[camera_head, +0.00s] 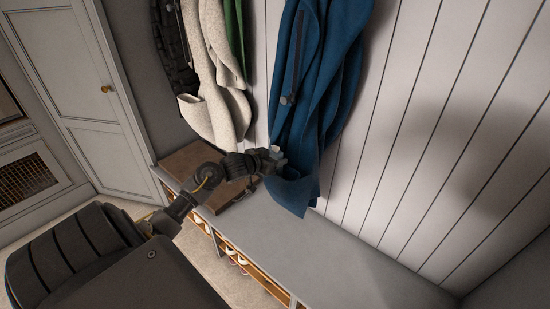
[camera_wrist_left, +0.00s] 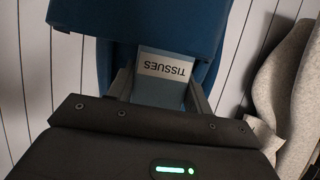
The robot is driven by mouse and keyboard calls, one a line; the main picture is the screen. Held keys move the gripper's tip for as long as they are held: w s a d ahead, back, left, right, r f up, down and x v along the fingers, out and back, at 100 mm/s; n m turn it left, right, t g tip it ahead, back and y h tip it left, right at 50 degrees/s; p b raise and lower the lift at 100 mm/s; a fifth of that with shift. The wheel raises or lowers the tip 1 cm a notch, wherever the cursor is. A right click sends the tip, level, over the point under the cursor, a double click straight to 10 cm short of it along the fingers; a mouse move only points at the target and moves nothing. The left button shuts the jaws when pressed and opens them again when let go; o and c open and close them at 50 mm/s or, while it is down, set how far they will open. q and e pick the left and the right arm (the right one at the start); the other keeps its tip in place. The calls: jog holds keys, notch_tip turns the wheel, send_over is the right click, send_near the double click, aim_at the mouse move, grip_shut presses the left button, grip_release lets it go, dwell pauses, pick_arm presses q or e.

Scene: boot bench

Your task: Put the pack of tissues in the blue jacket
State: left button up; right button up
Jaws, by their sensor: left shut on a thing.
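The blue jacket (camera_head: 312,95) hangs on the panelled wall, its lower end reaching down near the bench. My left gripper (camera_head: 277,156) is at the jacket's lower left part. In the left wrist view the left gripper (camera_wrist_left: 163,95) is shut on the pack of tissues (camera_wrist_left: 162,68), a pale blue-grey pack with a white label reading TISSUES, upside down in the picture. The blue jacket (camera_wrist_left: 140,18) fills the space just beyond the pack. The pack's far end meets the blue cloth; I cannot tell whether it is inside a pocket. My right gripper is not in view.
A cream coat (camera_head: 217,85), a dark jacket (camera_head: 175,50) and a green garment (camera_head: 235,30) hang to the left. The bench's right part is clear.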

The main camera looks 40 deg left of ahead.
pick_arm(q)
jog(key=o, duration=1)
jog(key=shift+f, duration=0.1)
jog(key=shift+c, duration=0.2)
jog(key=r+v, duration=0.1)
jog(key=v, duration=1.1)
jog(key=shift+r, duration=0.15)
